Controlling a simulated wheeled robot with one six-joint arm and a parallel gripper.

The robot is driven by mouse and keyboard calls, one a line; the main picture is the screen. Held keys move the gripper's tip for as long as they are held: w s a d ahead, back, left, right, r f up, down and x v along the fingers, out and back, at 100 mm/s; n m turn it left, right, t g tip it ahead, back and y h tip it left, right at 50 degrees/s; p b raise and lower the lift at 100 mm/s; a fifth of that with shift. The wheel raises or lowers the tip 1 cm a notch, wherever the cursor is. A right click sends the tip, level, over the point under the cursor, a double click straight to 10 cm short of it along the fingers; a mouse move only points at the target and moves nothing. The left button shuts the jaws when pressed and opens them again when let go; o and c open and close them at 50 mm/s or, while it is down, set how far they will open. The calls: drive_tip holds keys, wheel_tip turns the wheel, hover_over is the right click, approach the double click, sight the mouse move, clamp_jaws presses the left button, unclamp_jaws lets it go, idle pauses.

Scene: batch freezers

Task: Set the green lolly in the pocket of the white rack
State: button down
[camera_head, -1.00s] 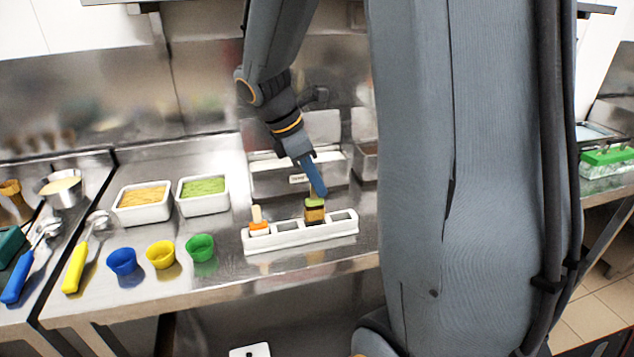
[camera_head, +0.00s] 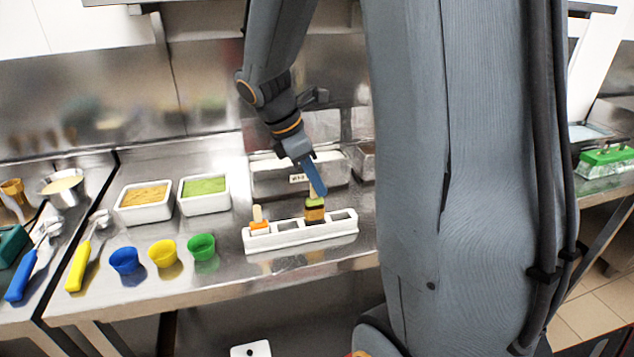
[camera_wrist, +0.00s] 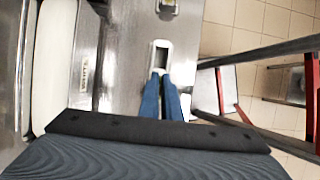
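The white rack (camera_head: 300,238) stands near the counter's front edge, with several pockets in a row. The green lolly (camera_head: 315,203), with a brownish lower part, is upright at a pocket right of the rack's middle. Most of its body shows above the rack's top, and I cannot tell how deep it sits. My gripper (camera_head: 319,187), with blue fingers, is directly above, closed on its stick. In the wrist view the fingers (camera_wrist: 160,78) come together over the rack (camera_wrist: 161,48), and the lolly is hidden.
An orange lolly (camera_head: 260,227) sits in the rack's left pocket. Blue (camera_head: 124,261), yellow (camera_head: 162,253) and green (camera_head: 202,247) cups stand left of the rack. Two white tubs (camera_head: 147,214) (camera_head: 203,205) are behind them. A metal container (camera_head: 280,180) stands behind the rack.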

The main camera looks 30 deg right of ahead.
sight(317, 198)
drive_tip(key=shift+f+b, duration=0.5)
drive_tip(key=shift+f, duration=0.8)
idle(0.4)
drive_tip(key=shift+f, duration=0.7)
idle(1.3)
drive_tip(key=c, duration=1.9)
unclamp_jaws()
drive_tip(key=v, duration=0.7)
drive_tip(key=shift+r+b, duration=0.35)
drive_tip(key=shift+b, duration=0.05)
drive_tip(key=shift+a, duration=0.15)
